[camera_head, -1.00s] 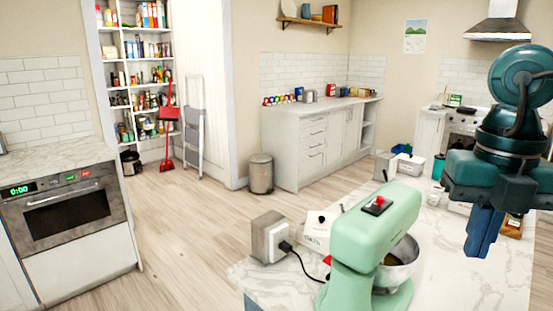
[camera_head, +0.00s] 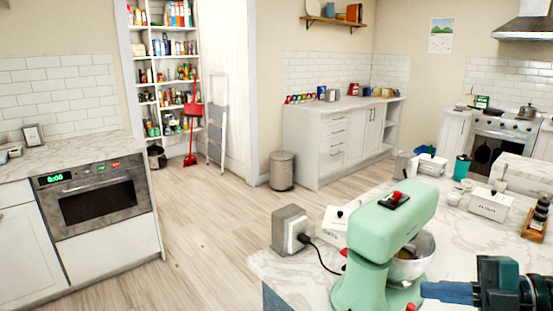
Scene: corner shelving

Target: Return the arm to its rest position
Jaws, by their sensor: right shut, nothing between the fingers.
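My right gripper (camera_head: 428,291) shows at the bottom right corner of the head view, low by the marble-topped island (camera_head: 470,232). Its blue fingers point left, are together and hold nothing. The fingertips appear close to the base of the green stand mixer (camera_head: 395,222); I cannot tell whether they touch it. Only the dark teal wrist end shows; the rest of the right arm is out of the picture. My left gripper is not in view.
The mixer holds a metal bowl (camera_head: 413,262). A socket block (camera_head: 291,229) with a black cable, white canisters (camera_head: 490,204), a teal cup (camera_head: 461,167) and a bottle rack (camera_head: 537,218) stand on the island. The wooden floor (camera_head: 215,235) left of it is clear.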

